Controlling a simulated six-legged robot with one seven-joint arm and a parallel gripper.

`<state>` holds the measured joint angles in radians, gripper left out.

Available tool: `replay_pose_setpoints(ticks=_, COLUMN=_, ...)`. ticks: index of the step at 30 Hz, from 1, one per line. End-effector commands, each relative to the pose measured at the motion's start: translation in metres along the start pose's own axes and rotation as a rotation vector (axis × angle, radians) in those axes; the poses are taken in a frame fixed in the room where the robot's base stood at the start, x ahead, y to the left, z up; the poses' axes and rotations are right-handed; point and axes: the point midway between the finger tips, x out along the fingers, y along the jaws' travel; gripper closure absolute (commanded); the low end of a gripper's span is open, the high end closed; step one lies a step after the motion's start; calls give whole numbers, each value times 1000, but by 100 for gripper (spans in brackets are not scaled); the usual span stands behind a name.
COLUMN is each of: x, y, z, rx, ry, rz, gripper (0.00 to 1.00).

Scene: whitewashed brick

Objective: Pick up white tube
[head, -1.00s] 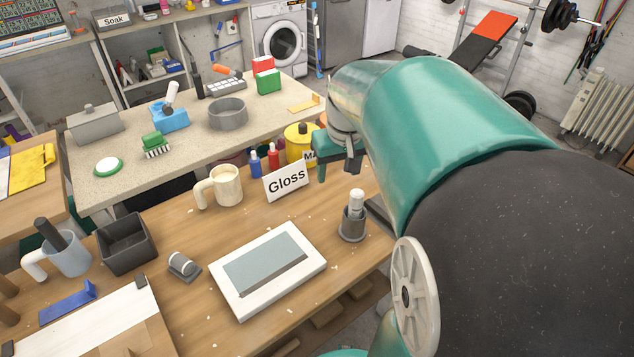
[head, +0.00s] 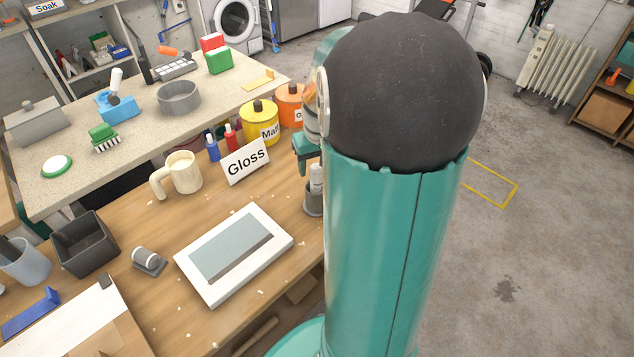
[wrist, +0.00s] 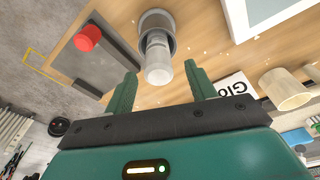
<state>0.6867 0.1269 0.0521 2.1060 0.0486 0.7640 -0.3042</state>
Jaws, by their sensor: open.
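The white tube (head: 316,178) stands upright in a dark grey round holder (head: 313,203) at the right edge of the wooden bench; my arm partly hides both. In the wrist view the tube (wrist: 157,58) shows a pale, translucent-looking end, with the holder (wrist: 157,22) behind it. My gripper (wrist: 160,70) is open, its two green fingers on either side of the tube's near end in the picture. I cannot tell how far the tube reaches between them. In the head view my gripper (head: 306,165) is just above the tube, mostly hidden by my arm.
A Gloss sign (head: 245,160), a yellow can (head: 260,124), an orange can (head: 289,103) and a cream mug (head: 184,172) stand nearby. A white framed panel (head: 235,285) lies left of the holder. A red knob (wrist: 88,38) shows beside the holder in the wrist view.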

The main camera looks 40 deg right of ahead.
Motion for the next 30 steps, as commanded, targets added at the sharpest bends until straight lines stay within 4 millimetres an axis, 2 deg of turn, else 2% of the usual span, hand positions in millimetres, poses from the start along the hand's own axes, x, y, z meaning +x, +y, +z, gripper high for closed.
replay_pose_setpoints(ticks=3, x=21, y=2, z=1, rx=1, ry=-5, rz=-2, gripper=44)
replay_pose_setpoints(ticks=6, x=33, y=2, z=0, rx=0, ry=-4, rz=-1, gripper=44)
replay_pose_setpoints(ticks=15, x=38, y=3, z=0, rx=0, ry=-1, rz=0, gripper=44)
replay_pose_setpoints(ticks=21, x=38, y=3, z=0, rx=0, ry=-1, rz=0, gripper=84)
replay_pose_setpoints(ticks=23, x=38, y=3, z=0, rx=0, ry=-1, rz=0, gripper=93)
replay_pose_setpoints(ticks=30, x=37, y=3, z=-1, rx=0, ry=0, rz=0, gripper=93)
